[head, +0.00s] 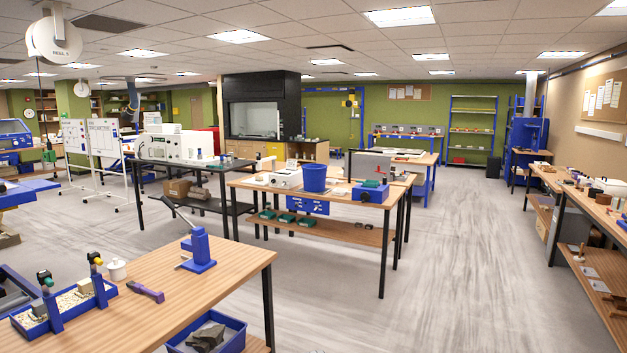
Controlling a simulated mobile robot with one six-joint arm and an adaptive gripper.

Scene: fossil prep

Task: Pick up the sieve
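I cannot pick out a sieve with certainty in the head view. Several small items on the long bench at the right, including a low pale round-edged item (610,187), are too small to identify. A blue bucket (314,178) stands on the middle table. My gripper is not in view.
A wooden bench (190,290) at front left holds a blue tray of pale grains, a purple-handled tool (146,292), a white lidded jar (117,270) and a blue stand (198,250). The middle table (345,198) stands behind. Open grey floor (460,260) lies between it and the right bench (573,198).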

